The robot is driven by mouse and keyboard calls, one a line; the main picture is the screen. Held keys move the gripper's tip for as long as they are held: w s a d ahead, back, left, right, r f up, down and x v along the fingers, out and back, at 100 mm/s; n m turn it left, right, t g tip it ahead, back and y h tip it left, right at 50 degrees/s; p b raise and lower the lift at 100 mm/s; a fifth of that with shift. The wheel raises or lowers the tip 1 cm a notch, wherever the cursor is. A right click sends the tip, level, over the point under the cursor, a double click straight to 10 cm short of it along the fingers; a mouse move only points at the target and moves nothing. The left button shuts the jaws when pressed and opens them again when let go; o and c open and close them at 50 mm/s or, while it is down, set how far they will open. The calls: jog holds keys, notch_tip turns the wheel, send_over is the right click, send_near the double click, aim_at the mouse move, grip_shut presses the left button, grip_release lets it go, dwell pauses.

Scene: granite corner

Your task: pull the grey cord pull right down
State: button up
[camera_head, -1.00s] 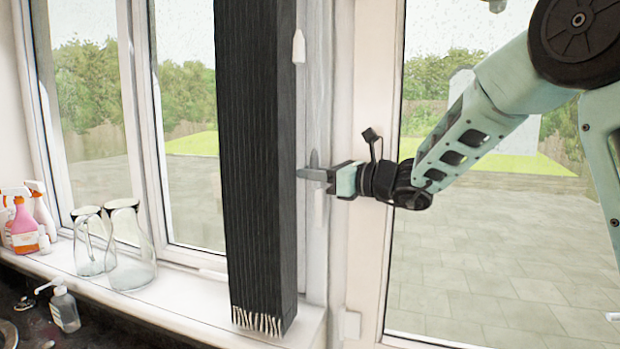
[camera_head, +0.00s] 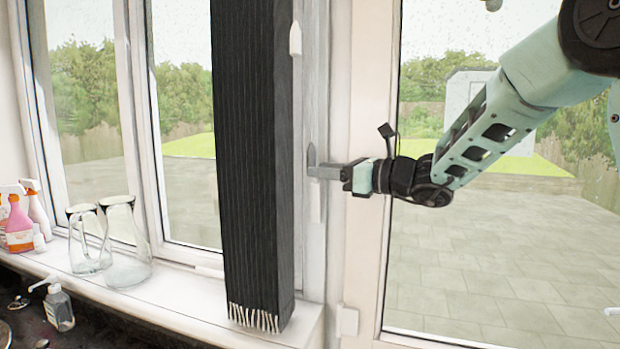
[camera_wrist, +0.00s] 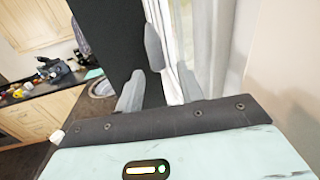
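The grey cord pull (camera_head: 311,156) is a small pointed grey piece hanging just right of the black blind in the head view. It also shows in the wrist view (camera_wrist: 153,46), beyond the fingertips and roughly between them, nearer the left one. My gripper (camera_head: 313,171) reaches in from the right, with its fingertips at the height of the pull's lower end. In the wrist view (camera_wrist: 160,73) the two fingers stand apart with nothing clearly held between them. I cannot tell whether a finger touches the pull.
A white pull (camera_head: 296,39) hangs higher up, and another white one (camera_head: 315,201) hangs below my gripper. The gathered black blind (camera_head: 252,160) is close on the left. Glass jugs (camera_head: 126,245) and spray bottles (camera_head: 18,222) stand on the sill, with a soap bottle (camera_head: 59,308) below.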

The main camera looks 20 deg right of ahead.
jog(key=b+v, duration=0.4)
jog(key=v, duration=0.9)
jog(key=shift+s+d, duration=0.25)
